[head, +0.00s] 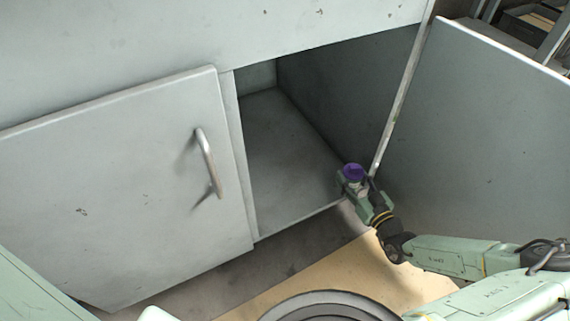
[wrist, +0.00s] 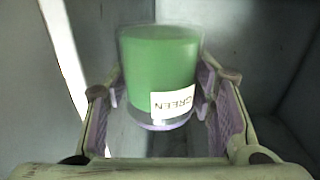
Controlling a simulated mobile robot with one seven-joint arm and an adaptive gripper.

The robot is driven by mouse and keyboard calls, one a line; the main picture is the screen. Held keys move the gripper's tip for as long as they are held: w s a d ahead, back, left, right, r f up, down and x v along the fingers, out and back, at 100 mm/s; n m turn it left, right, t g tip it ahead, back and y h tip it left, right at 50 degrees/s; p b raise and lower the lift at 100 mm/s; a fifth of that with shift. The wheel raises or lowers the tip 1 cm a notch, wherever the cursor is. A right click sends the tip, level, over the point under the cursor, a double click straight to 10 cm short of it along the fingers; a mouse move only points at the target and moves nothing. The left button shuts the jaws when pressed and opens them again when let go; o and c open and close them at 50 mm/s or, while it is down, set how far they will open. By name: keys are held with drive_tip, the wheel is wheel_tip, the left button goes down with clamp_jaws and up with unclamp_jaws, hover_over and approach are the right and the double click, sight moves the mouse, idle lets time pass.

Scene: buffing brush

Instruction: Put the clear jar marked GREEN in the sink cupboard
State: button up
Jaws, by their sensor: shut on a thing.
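The clear jar holds something green, and its white label reads GREEN, turned round in the wrist view (wrist: 160,65). My gripper is shut on the jar, with a finger on each side in the wrist view (wrist: 160,105). The sink cupboard (head: 285,160) is open on its right side, with a bare floor inside. The gripper and jar are at the front right corner of this opening, close to the open door's hinge side. Whether the jar is past the front edge is hard to tell.
The open grey door (head: 480,110) stands to the right of my gripper. The left door (head: 120,190), with a metal handle (head: 207,162), looks shut. The cupboard floor left of the jar is clear.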

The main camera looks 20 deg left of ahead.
drive_tip(key=a+r+p, duration=0.1)
drive_tip(key=p, duration=0.2)
drive_tip(key=shift+r, duration=0.1)
drive_tip(key=a+p, duration=0.1)
drive_tip(key=p, duration=0.1)
drive_tip(key=s+p, duration=0.1)
drive_tip(key=p, duration=0.2)
drive_tip(key=shift+a, duration=0.35)
drive_tip(key=s+a+p, duration=0.1)
drive_tip(key=a+p, duration=0.1)
drive_tip(key=a, duration=0.1)
drive_tip(key=s+a+f+p, duration=0.1)
drive_tip(key=a+p, duration=0.2)
drive_tip(key=a, duration=0.1)
drive_tip(key=s+a+f+p, duration=0.1)
drive_tip(key=a+p, duration=0.2)
drive_tip(key=a, duration=0.1)
drive_tip(key=shift+f, duration=0.2)
drive_tip(key=shift+s+a+f, duration=0.25)
drive_tip(key=shift+a+f, duration=0.25)
drive_tip(key=shift+a, duration=0.25)
drive_tip(key=shift+d+f+b, duration=0.1)
drive_tip(key=shift+f+b, duration=0.25)
drive_tip(key=shift+f, duration=0.95)
